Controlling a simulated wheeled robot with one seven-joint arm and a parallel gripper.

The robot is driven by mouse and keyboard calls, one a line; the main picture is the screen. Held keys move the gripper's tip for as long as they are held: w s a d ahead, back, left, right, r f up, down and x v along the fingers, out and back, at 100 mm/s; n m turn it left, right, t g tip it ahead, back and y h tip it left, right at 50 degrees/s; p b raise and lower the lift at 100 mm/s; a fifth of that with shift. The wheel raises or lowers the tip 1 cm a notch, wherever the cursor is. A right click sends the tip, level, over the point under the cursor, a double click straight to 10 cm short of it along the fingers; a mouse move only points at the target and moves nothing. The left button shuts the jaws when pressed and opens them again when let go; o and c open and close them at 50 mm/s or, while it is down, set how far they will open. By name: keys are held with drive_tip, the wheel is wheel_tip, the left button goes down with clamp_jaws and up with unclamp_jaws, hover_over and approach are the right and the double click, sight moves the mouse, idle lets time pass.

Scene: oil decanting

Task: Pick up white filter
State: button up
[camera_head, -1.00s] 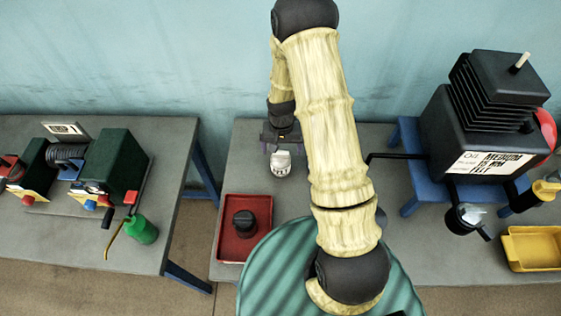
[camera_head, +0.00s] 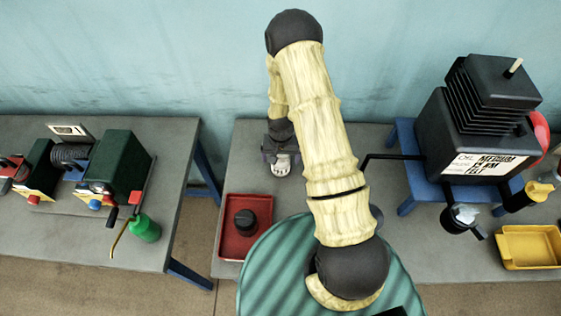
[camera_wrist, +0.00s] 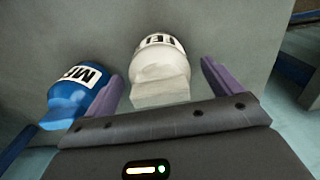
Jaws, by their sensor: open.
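The white filter (camera_head: 282,167) stands on the grey table in the head view, partly covered by my gripper (camera_head: 279,152). In the wrist view the white filter (camera_wrist: 160,68) has a black-lettered label and lies between the purple fingers of my gripper (camera_wrist: 162,70). The gripper is open, with a gap showing on both sides of the filter. I cannot tell how far down the fingers reach.
A blue filter (camera_wrist: 72,95) stands just outside the left finger in the wrist view. A red tray (camera_head: 231,256) with a black part (camera_head: 245,222) is in front on the table. The black oil machine (camera_head: 470,130) and a yellow tray (camera_head: 530,247) are on the right.

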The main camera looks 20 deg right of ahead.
idle(0.4)
drive_tip(key=c, duration=1.2)
drive_tip(key=shift+r, duration=0.15)
drive_tip(key=shift+c, duration=0.2)
wheel_tip(320, 180, up, 10)
drive_tip(key=b, duration=0.3)
